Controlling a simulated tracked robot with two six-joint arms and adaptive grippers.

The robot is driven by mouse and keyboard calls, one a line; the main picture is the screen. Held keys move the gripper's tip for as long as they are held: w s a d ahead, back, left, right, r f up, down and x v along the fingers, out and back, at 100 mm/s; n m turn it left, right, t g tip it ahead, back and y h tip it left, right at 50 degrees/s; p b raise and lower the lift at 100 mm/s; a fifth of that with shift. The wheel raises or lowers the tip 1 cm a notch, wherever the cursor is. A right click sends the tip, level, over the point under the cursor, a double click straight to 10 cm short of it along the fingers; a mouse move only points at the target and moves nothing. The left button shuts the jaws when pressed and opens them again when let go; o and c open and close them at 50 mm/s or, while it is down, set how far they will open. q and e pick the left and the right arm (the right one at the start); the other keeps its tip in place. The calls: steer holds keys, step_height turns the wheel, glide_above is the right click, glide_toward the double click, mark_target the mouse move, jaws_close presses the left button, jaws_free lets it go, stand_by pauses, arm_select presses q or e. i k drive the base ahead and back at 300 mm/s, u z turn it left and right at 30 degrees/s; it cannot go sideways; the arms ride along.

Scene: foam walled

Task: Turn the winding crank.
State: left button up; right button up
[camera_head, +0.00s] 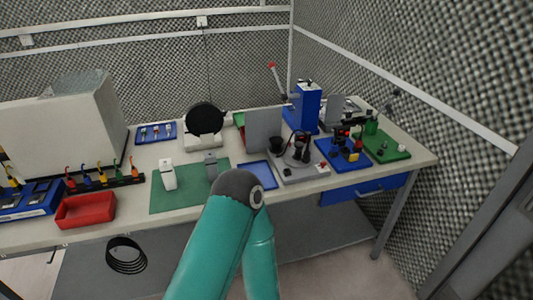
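No part is plainly recognisable as the winding crank at this size. A grey-based device (300,172) with several black parts stands near the front edge of the bench, right of centre. A black round disc (205,118) stands upright on a white holder (207,141) towards the back. A blue upright machine (307,106) has a lever with a red knob (271,66) at its upper left. A teal arm of mine with a dark joint rises from the bottom centre in front of the bench. Neither gripper shows.
The bench (144,158) also carries a green mat (187,199), a red tray (86,211), a blue tray (262,176) and a large pale box (60,120). Blue and green fixtures crowd the right end. A black coil (126,256) lies below. Foam walls stand behind and right.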

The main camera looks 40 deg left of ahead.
mark_target(294, 158)
steer(key=u, duration=0.45)
steer(key=k, duration=0.2)
steer(key=u, duration=0.3)
steer(key=i, duration=1)
